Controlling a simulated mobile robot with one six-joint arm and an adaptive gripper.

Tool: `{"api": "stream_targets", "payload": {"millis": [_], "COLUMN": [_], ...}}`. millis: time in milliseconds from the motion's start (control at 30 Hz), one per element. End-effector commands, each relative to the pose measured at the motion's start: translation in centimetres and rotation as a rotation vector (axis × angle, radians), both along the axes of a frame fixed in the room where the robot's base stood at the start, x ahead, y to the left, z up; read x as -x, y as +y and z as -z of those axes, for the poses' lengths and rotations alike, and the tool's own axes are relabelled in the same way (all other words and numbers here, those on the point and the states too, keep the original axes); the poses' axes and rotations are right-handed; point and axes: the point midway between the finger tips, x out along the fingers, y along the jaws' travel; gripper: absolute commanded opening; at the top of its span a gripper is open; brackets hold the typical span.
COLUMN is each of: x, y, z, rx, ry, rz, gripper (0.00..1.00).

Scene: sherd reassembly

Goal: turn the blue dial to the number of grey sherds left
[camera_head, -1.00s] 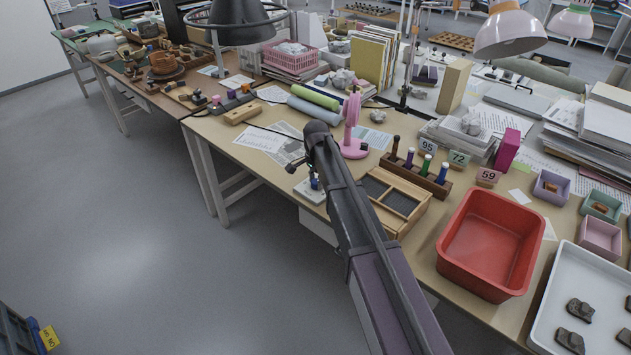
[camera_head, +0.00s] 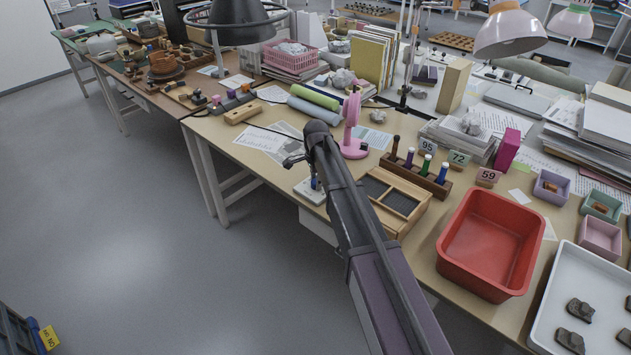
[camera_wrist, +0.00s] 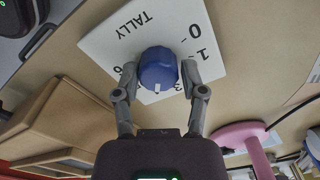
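The blue dial (camera_wrist: 158,66) sits on a white plate (camera_wrist: 108,38) marked TALLY, in the wrist view. Its white mark points down the picture, toward my palm. My gripper (camera_wrist: 159,74) has one finger against each side of the dial. In the head view, my arm covers most of the dial and plate (camera_head: 309,194). Grey sherds lie on a white tray (camera_head: 556,290) at lower right: one (camera_head: 580,309), another (camera_head: 570,341) and one at the picture's edge (camera_head: 625,337). The tray is cut off.
An empty red bin (camera_head: 490,245) stands left of the tray. Small boxes in purple (camera_head: 545,194), green (camera_head: 611,215) and pink (camera_head: 601,247) stand behind. A wooden box (camera_head: 412,214), a pink stand (camera_head: 352,135) and a rack of coloured pegs (camera_head: 430,181) are near my arm.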

Motion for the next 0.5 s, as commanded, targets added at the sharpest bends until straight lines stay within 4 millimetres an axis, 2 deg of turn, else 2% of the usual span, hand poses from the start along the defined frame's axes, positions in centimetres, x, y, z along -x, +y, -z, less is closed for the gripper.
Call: {"api": "stream_targets", "payload": {"millis": [33,67,500], "x": [-0.04,-0.03,0.08], "y": [0.02,0.01,0.00], "z": [0.00,0.00,-0.01], "rx": [0.000,0.000,0.001], "ry": [0.000,0.000,0.002], "rz": [0.000,0.000,-0.004], "gripper": [0.78,0.83,0.83]}}
